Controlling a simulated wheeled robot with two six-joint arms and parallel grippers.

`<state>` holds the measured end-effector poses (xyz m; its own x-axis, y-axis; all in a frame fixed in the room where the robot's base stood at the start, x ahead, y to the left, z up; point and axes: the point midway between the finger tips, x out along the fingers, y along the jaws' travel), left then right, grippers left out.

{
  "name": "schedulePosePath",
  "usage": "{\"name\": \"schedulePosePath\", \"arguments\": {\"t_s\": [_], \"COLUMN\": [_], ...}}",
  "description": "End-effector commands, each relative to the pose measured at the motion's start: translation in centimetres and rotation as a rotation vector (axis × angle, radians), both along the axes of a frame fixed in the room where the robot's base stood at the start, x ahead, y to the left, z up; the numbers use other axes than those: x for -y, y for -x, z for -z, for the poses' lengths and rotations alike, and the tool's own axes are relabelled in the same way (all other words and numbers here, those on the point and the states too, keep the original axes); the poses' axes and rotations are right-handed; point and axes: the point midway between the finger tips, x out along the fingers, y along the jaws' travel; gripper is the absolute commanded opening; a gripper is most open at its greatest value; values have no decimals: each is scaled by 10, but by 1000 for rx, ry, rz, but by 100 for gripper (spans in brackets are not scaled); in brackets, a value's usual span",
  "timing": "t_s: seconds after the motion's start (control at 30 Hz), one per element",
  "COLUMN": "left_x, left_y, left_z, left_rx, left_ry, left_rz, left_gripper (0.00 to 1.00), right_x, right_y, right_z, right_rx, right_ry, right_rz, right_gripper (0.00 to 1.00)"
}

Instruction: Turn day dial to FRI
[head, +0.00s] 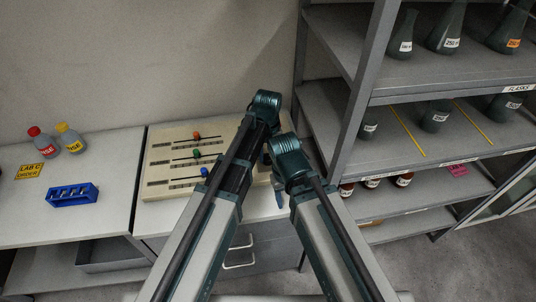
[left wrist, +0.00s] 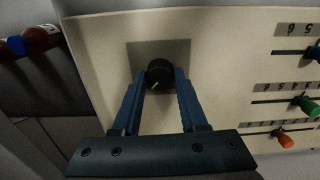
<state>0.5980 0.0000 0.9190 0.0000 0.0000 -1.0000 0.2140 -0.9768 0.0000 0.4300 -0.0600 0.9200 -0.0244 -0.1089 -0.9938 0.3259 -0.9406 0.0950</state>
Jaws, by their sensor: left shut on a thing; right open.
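The day dial, a round black knob (left wrist: 158,73) with a white pointer line, sits on a grey square of the cream panel (left wrist: 225,60) in the left wrist view. The blue fingers of my left gripper (left wrist: 161,84) are shut on it, one on each side. No day lettering is readable around the knob. In the head view the panel (head: 158,133) lies on the counter, and my arms hide the dial. My right gripper (head: 278,192) is partly visible by the panel's right edge, below my left wrist; it is open.
The panel has sliders with orange (head: 196,135), green (head: 197,153) and blue (head: 204,171) knobs. A blue rack (head: 73,194) and two bottles (head: 70,138) stand on the left counter. A grey shelf unit (head: 349,134) with flasks stands close on the right.

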Motion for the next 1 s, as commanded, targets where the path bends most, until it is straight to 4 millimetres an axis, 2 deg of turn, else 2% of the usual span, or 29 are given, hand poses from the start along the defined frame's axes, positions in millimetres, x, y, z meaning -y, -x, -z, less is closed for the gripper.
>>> {"name": "schedulePosePath", "arguments": {"t_s": [0.4,1.0], "left_x": [0,0], "left_y": [0,0], "left_z": [0,0], "left_rx": [0,0], "left_ry": [0,0], "left_rz": [247,317], "left_gripper": [0,0], "right_x": [0,0], "right_y": [0,0], "right_z": [0,0], "right_rx": [0,0], "right_ry": [0,0], "right_rz": [0,0], "right_gripper": [56,56]}}
